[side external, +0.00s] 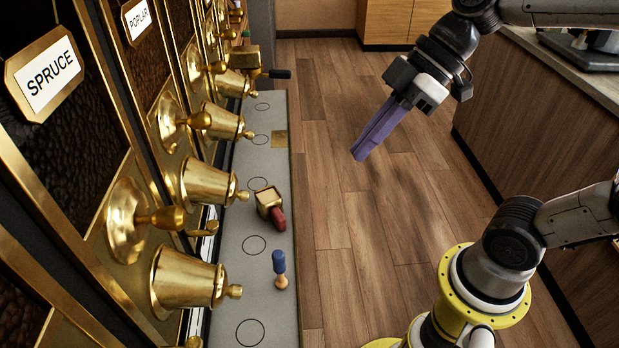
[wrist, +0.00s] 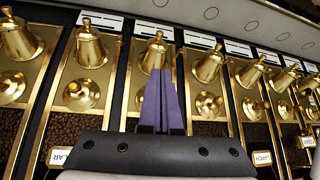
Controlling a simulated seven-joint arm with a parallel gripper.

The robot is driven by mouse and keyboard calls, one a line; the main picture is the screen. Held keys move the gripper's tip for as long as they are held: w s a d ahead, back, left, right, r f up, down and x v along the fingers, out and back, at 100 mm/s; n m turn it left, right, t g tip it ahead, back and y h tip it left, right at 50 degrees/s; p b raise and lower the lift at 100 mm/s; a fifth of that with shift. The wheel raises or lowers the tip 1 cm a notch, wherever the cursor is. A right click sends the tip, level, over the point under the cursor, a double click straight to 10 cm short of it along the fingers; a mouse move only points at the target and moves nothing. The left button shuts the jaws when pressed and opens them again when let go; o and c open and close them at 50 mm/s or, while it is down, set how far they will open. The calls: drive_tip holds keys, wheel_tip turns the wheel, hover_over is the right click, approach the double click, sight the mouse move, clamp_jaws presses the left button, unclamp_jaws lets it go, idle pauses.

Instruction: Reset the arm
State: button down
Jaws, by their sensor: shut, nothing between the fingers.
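My gripper (side external: 361,154) hangs over the wooden floor in the side external view, its long purple fingers pressed together and pointing down and to the left. Nothing is between them. It is apart from the bins and from the grey ledge. In the wrist view the shut purple fingers (wrist: 160,72) point toward a row of brass spouts, and their tips overlap one brass spout (wrist: 154,56) in the picture.
Brass bins with labels such as SPRUCE (side external: 50,79) line the left. The grey ledge (side external: 232,275) carries a brass scoop with a red handle (side external: 270,207) and a blue-topped tool (side external: 280,268). Another scoop with a dark handle (side external: 278,74) is farther back. A counter (side external: 560,130) stands right.

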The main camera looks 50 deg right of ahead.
drive_tip(key=s+d+f+m+h, duration=0.2)
drive_tip(key=s+d+m+h, duration=0.1)
drive_tip(key=d+m, duration=0.2)
drive_tip(key=s+d+f+m+t+h, duration=0.1)
drive_tip(key=s+d+f+m+h, duration=0.1)
drive_tip(key=s+d+m+h, duration=0.1)
drive_tip(key=s+d+m, duration=0.1)
drive_tip(key=d+m, duration=0.1)
drive_tip(key=shift+f+m+t, duration=0.25)
drive_tip(key=shift+m+t, duration=0.05)
drive_tip(key=shift+m, duration=0.1)
